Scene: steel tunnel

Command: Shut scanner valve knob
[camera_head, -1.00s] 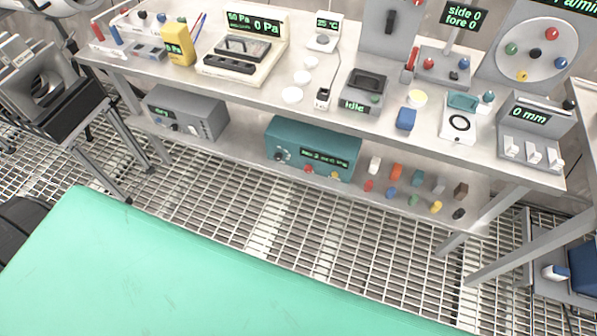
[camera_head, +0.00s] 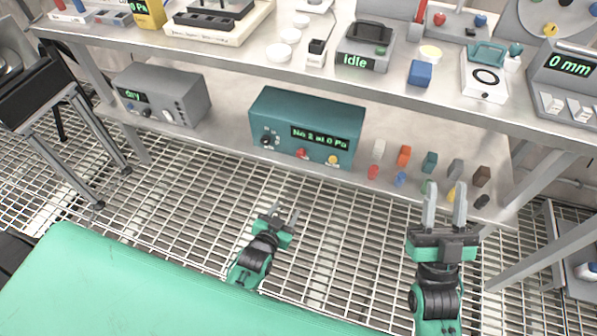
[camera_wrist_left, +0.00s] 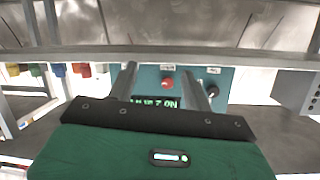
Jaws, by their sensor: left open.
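The teal box with a green display, seemingly the scanner (camera_head: 335,113), stands on the lower shelf; its display reads about "No 2 at 0 Pa". Its front has a black knob (camera_head: 267,142) at left, a red knob (camera_head: 302,153) and a yellow knob (camera_head: 333,159). I cannot tell which is the valve knob. My left gripper (camera_head: 285,208) is open and empty, in front of and below the box, touching nothing. The left wrist view shows the red knob (camera_wrist_left: 168,84) between the fingers and the black knob (camera_wrist_left: 212,98) beside one finger. My right gripper (camera_head: 445,190) is open, near the small coloured pieces.
A grey box reading "dry" (camera_head: 165,97) stands left on the same shelf. Several small coloured pieces (camera_head: 430,162) stand to the right. The bench top (camera_head: 225,62) overhangs the shelf and bears instruments. A green surface (camera_head: 130,290) lies in the foreground, with open grating between.

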